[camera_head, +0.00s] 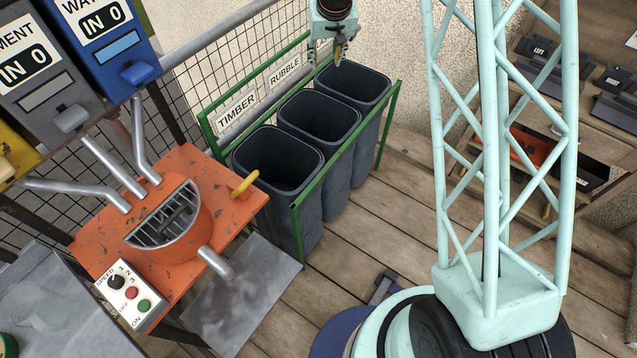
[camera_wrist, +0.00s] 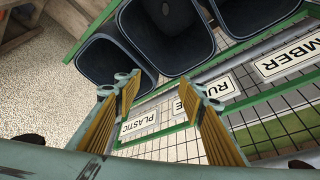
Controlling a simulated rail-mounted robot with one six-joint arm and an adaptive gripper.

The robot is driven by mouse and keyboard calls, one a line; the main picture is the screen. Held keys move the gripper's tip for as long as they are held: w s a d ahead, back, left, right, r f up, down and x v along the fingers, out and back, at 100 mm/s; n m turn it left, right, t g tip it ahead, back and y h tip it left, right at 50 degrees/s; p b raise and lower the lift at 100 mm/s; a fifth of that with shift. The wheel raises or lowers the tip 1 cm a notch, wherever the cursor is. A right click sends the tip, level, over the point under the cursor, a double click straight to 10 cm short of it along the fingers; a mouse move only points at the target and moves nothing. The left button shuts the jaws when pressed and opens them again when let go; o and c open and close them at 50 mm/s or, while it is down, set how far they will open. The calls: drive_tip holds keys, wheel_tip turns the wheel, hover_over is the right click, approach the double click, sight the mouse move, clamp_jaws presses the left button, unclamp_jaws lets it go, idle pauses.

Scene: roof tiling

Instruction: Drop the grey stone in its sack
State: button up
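My gripper (camera_head: 339,55) hangs at the top of the head view, just above and behind the farthest of three dark grey open-topped containers. In the wrist view its two yellow-ribbed fingers (camera_wrist: 167,86) stand apart with nothing between them. The containers stand in a green frame: the near one (camera_head: 278,165) by the TIMBER sign, the middle one (camera_head: 318,118) by the RUBBLE sign, and the far one (camera_head: 354,85) by a sign that reads PLASTIC (camera_wrist: 138,123) in the wrist view.
An orange mixer (camera_head: 170,225) with a control box (camera_head: 131,295) stands at the left, below grey and blue hoppers (camera_head: 108,40). A wire mesh fence runs behind the containers. A pale lattice mast fills the right middle. Plank floor (camera_head: 375,235) lies open before the containers.

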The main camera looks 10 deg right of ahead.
drive_tip(key=shift+v, duration=2.75)
drive_tip(key=shift+r, duration=0.1)
drive_tip(key=s+r+b, duration=0.1)
drive_tip(key=s+r, duration=2.2)
drive_tip(key=s, duration=0.3)
drive_tip(key=s+r+b, duration=0.2)
drive_tip(key=s+r, duration=0.1)
drive_tip(key=s, duration=3)
drive_tip(key=shift+s, duration=0.15)
drive_tip(key=shift+d, duration=0.1)
